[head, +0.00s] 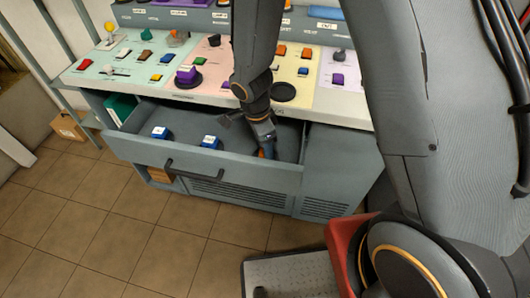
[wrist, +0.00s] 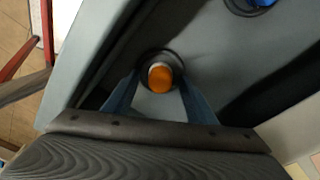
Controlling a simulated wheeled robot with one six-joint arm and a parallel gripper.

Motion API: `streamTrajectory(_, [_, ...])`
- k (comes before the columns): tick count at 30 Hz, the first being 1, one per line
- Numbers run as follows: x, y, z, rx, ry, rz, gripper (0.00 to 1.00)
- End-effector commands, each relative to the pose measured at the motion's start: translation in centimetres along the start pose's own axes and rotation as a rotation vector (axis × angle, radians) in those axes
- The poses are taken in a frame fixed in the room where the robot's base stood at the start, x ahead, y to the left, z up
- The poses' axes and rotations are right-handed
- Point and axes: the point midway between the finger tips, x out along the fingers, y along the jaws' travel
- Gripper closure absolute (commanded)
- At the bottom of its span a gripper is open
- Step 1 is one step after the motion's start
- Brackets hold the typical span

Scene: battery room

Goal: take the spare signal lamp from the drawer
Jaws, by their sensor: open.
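The drawer (head: 235,170) of the grey-blue console is pulled open. The signal lamp, with an orange dome, a pale collar and a dark round base, shows in the wrist view (wrist: 160,77), standing inside the drawer near its front wall. In the head view only a bit of orange (head: 262,154) shows beside my gripper (head: 266,147), which reaches down into the drawer's right part. In the wrist view my gripper (wrist: 158,84) is open, with its two blue fingers on either side of the lamp. I cannot tell whether they touch it.
Two blue blocks with white labels (head: 160,132) (head: 210,142) sit further left in the drawer. The drawer's handle (head: 195,172) sticks out in front. Above is a worktop (head: 345,107) crowded with coloured switches and knobs. A cardboard box (head: 68,126) stands on the floor at left.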

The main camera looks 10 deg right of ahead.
Motion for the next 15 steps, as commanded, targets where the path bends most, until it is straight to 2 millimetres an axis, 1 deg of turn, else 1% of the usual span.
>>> streamTrajectory(3, [0.49, -0.01, 0.02, 0.000, -0.001, -0.001, 0.49])
streamTrajectory(10, [0.53, -0.03, 0.02, 0.000, -0.001, -0.001, 0.49])
streamTrajectory(14, [0.52, -0.03, 0.02, 0.000, -0.001, -0.001, 0.71])
streamTrajectory(15, [0.51, -0.03, 0.02, 0.000, -0.001, -0.001, 0.78])
